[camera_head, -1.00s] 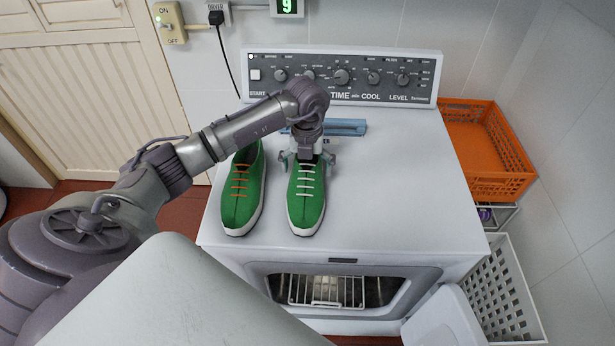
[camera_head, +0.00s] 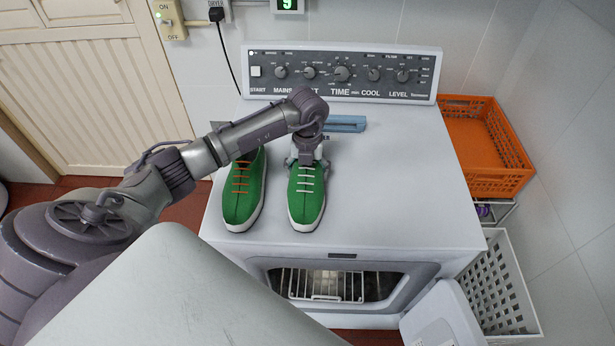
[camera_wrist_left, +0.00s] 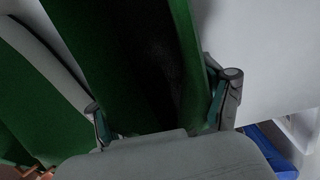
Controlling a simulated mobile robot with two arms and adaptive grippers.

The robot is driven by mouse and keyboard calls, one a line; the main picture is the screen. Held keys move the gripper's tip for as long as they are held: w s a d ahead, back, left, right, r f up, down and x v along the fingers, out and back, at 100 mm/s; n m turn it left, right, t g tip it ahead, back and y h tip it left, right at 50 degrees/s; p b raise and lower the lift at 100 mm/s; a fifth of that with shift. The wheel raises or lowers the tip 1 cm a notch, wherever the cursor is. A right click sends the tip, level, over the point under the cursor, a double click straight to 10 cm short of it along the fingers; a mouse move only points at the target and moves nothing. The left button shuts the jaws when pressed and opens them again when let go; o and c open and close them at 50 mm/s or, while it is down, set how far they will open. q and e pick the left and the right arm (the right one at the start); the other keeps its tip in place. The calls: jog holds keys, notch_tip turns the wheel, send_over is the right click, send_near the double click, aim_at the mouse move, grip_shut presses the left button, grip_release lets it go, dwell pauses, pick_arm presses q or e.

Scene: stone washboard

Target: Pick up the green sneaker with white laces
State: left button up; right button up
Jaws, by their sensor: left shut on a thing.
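The green sneaker with white laces (camera_head: 306,200) is on the white dryer top (camera_head: 390,200), toe toward the front edge. My left gripper (camera_head: 307,160) comes down on its heel end and is shut on it. In the left wrist view the green sneaker (camera_wrist_left: 120,60) fills the middle, with the fingers (camera_wrist_left: 165,115) against its two sides. I cannot tell whether its sole touches the dryer top. A green sneaker with orange laces (camera_head: 243,195) stands close to its left. My right gripper is not in view.
A control panel (camera_head: 340,78) rises at the back, with a blue item (camera_head: 346,124) in front of it. An orange crate (camera_head: 480,150) and a white basket (camera_head: 500,290) stand at the right. The dryer top's right side is clear.

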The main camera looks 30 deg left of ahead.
pick_arm(q)
jog(key=shift+r, duration=0.1)
jog(key=shift+w+r+b, duration=0.1)
jog(key=shift+r+b, duration=0.4)
jog(key=shift+r, duration=0.05)
notch_tip(320, 180, up, 3)
jog(key=shift+f+b, duration=0.1)
jog(key=shift+b, duration=0.75)
jog(key=s+d+r+b, duration=0.1)
jog(key=d+r+b, duration=0.1)
jog(key=d+r, duration=0.3)
jog(key=d+r+b, duration=0.1)
jog(key=d+r, duration=0.1)
jog(key=d, duration=0.5)
jog(key=s+f+n, duration=0.1)
jog(key=s+n, duration=0.3)
jog(key=n, duration=0.6)
jog(key=s+f+n+b, duration=0.1)
jog(key=s+n, duration=0.4)
jog(key=n, duration=0.5)
jog(key=s+d+f+n, duration=0.1)
jog(key=s+n, duration=0.3)
jog(key=n, duration=0.6)
jog(key=shift+s+f+b, duration=0.35)
jog(key=shift+f, duration=0.2)
